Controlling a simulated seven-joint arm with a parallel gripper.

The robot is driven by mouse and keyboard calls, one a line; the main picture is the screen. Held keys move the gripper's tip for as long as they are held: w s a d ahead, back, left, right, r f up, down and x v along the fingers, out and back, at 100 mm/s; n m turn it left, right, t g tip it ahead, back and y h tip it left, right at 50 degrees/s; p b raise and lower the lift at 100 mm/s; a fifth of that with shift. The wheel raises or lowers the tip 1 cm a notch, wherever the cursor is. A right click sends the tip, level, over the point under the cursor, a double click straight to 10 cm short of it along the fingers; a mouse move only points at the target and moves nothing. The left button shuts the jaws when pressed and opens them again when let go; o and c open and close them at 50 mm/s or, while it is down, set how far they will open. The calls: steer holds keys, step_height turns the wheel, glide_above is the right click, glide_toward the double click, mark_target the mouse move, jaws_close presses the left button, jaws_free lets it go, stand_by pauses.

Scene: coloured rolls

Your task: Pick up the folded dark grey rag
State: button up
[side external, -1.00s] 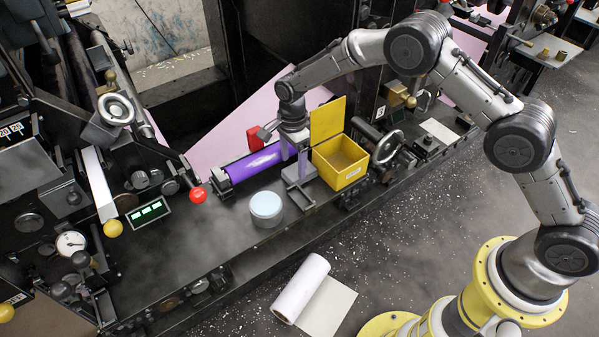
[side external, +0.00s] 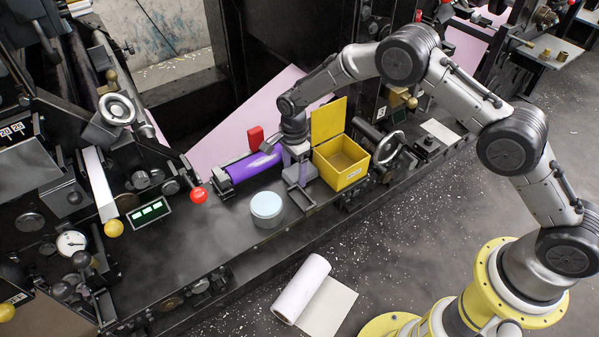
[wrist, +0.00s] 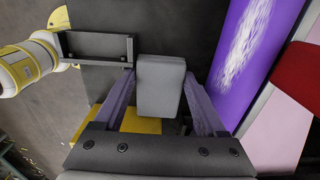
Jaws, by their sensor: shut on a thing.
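The folded grey rag (wrist: 160,88) shows in the wrist view as a small rounded block between my two pale purple fingers. My gripper (wrist: 158,78) is shut on it, with one finger at each side. In the side external view my gripper (side external: 298,168) points down between the purple roll and the yellow box, just above a grey metal bracket. The rag cannot be made out clearly there, and what lies beneath it is hidden.
The purple roll (side external: 250,165) lies close on the left, with a red block (side external: 255,136) behind it. The open yellow box (side external: 340,172) stands close on the right. The bracket (side external: 301,199) and a pale blue-topped round tin (side external: 267,207) are in front. A white roll (side external: 301,287) lies on the floor.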

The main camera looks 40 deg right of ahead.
mark_target(294, 172)
steer(key=shift+r, duration=0.6)
step_height(294, 172, up, 2)
steer(key=shift+r, duration=0.15)
steer(key=s, duration=1.8)
